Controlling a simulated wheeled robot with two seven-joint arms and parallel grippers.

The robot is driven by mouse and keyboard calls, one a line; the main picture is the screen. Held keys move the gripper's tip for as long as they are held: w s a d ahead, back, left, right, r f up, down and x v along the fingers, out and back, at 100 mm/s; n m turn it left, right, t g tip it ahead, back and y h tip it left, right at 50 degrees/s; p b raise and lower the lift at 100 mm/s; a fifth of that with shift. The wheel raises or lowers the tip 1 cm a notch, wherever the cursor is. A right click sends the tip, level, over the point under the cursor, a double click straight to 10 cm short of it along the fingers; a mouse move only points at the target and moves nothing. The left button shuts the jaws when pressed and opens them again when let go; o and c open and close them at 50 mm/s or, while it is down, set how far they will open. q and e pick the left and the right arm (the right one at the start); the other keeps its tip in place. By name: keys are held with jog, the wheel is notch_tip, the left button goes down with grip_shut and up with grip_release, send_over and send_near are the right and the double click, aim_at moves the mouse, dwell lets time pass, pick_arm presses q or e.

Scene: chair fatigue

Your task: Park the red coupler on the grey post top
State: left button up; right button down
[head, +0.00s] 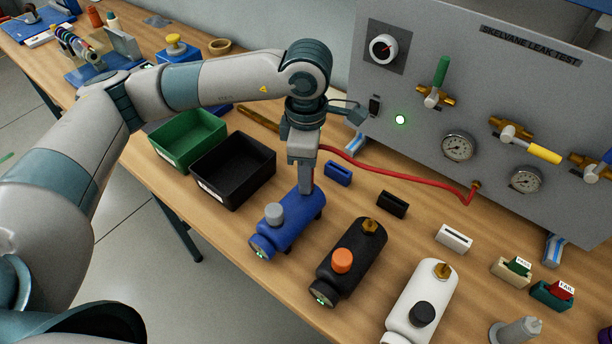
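My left gripper (305,185) points down at the far end of the blue tank (290,235), over where its fitting would be. Its fingers show edge-on, so I cannot tell whether they are open or shut. A red hose (400,180) runs from the panel's lower fitting to behind my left gripper. The red coupler itself cannot be made out; the hose's end is hidden by the gripper. A grey post (516,331) stands at the bottom right, with nothing visible on its top. My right gripper is not in view.
A black tank (348,265) and a white tank (420,300), each with a brass fitting, lie between the blue tank and the post. Small blocks and PASS and FAIL card holders stand behind. Green (187,138) and black (233,170) bins sit left. The leak-test panel (440,65) rises behind.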

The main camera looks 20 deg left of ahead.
pick_arm(q)
jog(key=shift+r, duration=0.3)
grip_shut()
jog(key=shift+r, duration=0.35)
jog(key=shift+r, duration=0.35)
jog(key=shift+r, duration=0.5)
jog(key=shift+r, duration=0.15)
jog(key=shift+r+p, duration=0.3)
jog(key=shift+r, duration=1.7)
